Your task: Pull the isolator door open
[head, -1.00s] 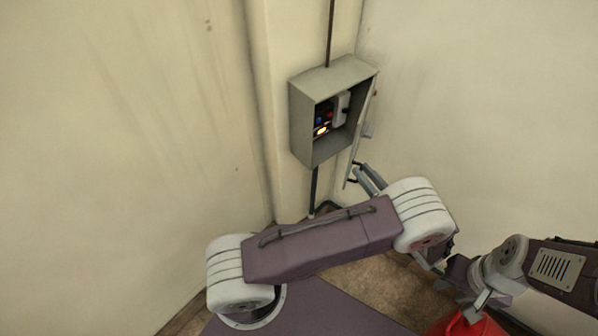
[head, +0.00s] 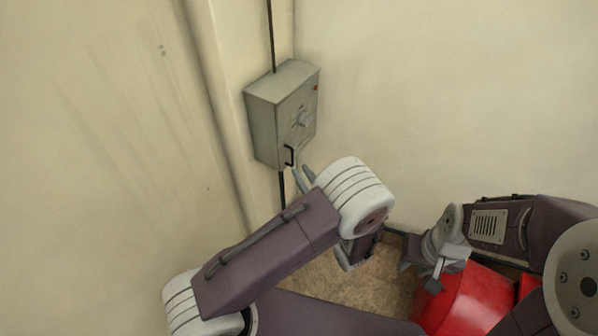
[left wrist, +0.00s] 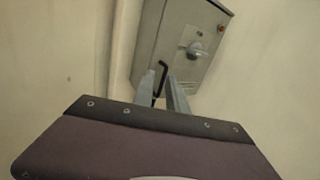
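The grey isolator box (head: 262,130) is on the wall, its door (head: 296,100) closed flat against it. The door has a round grey knob (head: 304,119) and a black bar handle (head: 289,155) low on its left edge. In the left wrist view, the door (left wrist: 200,75) faces me and the handle (left wrist: 163,68) lines up with the gap between my fingers. My left gripper (head: 304,173) is open just below and right of the handle; contact cannot be told. Its fingers (left wrist: 166,88) stand apart. My right gripper (head: 438,272) is low at right, its fingers unclear.
A red rounded object (head: 468,300) stands on the floor below my right gripper. A thin conduit (head: 271,35) enters the box from above. The wall right of the box is clear.

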